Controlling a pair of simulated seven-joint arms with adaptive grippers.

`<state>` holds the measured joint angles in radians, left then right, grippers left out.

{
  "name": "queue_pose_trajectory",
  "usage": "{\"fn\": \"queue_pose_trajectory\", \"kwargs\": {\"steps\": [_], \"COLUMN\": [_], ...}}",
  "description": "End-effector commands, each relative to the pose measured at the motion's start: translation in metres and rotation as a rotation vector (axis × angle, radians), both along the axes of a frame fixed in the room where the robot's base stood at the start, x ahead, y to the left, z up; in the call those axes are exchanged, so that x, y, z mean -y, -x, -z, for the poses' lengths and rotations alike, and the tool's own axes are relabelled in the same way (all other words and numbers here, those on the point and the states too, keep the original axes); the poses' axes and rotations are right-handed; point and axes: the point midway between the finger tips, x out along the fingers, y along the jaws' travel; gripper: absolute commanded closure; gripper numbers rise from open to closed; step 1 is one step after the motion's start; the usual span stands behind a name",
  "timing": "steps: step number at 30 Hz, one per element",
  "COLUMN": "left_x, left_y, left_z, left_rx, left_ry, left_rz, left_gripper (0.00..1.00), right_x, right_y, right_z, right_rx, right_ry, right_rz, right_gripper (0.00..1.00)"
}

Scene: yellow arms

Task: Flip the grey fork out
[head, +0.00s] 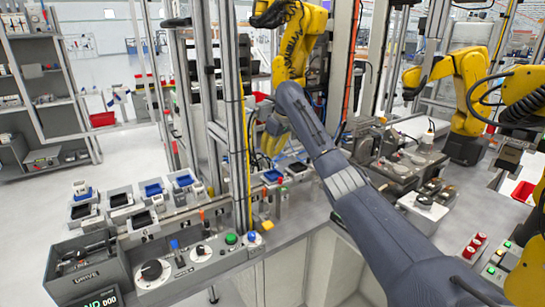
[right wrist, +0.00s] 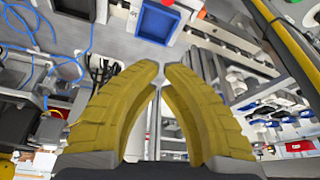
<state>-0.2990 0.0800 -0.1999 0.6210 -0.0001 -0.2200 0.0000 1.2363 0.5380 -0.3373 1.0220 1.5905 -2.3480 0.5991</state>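I cannot pick out the grey fork with certainty in either view; it may be hidden behind my right arm or too small to tell. My right arm reaches from the lower right to the middle of the head view, over the grey bench. My right gripper (head: 271,143) is at its far end, small and partly hidden by posts and cables. In the right wrist view the yellow fingers (right wrist: 163,70) curve toward each other, with a narrow gap at the tips. I see nothing held between them. My left gripper is not in view.
A blue-lined tray (right wrist: 157,20) lies beyond the fingertips. A control panel (head: 200,262) with knobs and buttons fronts the bench, beside a grey DRIVE bin (head: 85,282). Upright metal posts (head: 232,110) stand close to the gripper. Yellow industrial arms (head: 466,85) stand at right.

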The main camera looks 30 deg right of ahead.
Motion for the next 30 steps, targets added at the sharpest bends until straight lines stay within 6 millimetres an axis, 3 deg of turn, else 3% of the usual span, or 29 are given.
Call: {"fn": "queue_pose_trajectory", "kwargs": {"steps": [6, 16, 30], "left_x": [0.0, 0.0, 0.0], "left_y": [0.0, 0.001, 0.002], "left_z": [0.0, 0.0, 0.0], "left_rx": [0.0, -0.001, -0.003], "left_ry": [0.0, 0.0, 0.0], "left_rz": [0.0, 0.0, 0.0], "left_gripper": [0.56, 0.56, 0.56], "right_x": [-0.005, -0.009, 0.002], "right_y": [-0.011, -0.026, 0.005], "right_z": [0.037, 0.08, 0.079], "right_rx": [-0.003, -0.002, 0.0], "right_ry": [-0.002, -0.001, 0.001], "right_rz": [0.0, 0.001, -0.001], "right_gripper": [1.0, 1.0, 1.0]}}
